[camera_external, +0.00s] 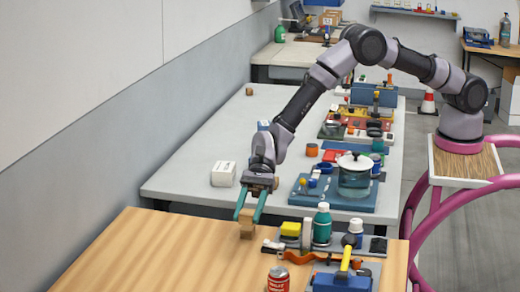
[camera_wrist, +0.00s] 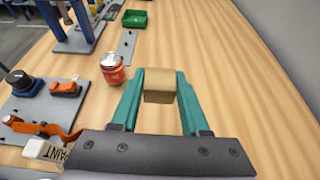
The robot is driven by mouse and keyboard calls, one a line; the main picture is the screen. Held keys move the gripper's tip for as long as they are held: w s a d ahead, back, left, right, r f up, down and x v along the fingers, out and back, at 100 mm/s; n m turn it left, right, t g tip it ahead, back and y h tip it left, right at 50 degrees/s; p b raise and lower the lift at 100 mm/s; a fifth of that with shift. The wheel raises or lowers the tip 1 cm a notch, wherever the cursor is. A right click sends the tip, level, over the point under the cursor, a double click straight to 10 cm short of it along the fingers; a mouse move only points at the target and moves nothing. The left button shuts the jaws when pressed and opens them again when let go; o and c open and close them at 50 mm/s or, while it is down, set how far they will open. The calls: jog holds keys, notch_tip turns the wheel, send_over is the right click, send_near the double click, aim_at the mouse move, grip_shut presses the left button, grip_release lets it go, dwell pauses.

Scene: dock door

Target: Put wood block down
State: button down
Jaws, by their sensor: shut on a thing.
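The wood block (camera_wrist: 159,96) is a small tan block between the teal fingers of my gripper (camera_wrist: 160,84) in the wrist view. My gripper is shut on it. In the external view my gripper (camera_external: 249,212) points down over the far edge of the wooden table (camera_external: 150,250), with the wood block (camera_external: 247,230) at its fingertips. The block is at or just above the table top; I cannot tell whether it touches.
A red can (camera_external: 278,279) stands to the right of the block. Bottles, a yellow block (camera_external: 290,229) and tools crowd the table's right side. A white box (camera_external: 223,174) and a glass pot (camera_external: 354,176) stand on the grey table behind. The wooden table's left part is clear.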

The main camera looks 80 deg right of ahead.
aim_at(249, 263)
notch_tip(249, 263, down, 12)
jog(key=shift+f, duration=0.15)
dwell(0.6)
jog(key=shift+f, duration=0.1)
jog(key=shift+c, duration=2)
grip_release()
jog(key=shift+d+r, duration=0.25)
jog(key=shift+d, duration=0.05)
jog(key=v, duration=1.1)
jog(key=shift+d+r, duration=0.1)
jog(key=shift+d, duration=0.05)
jog(key=shift+r, duration=0.1)
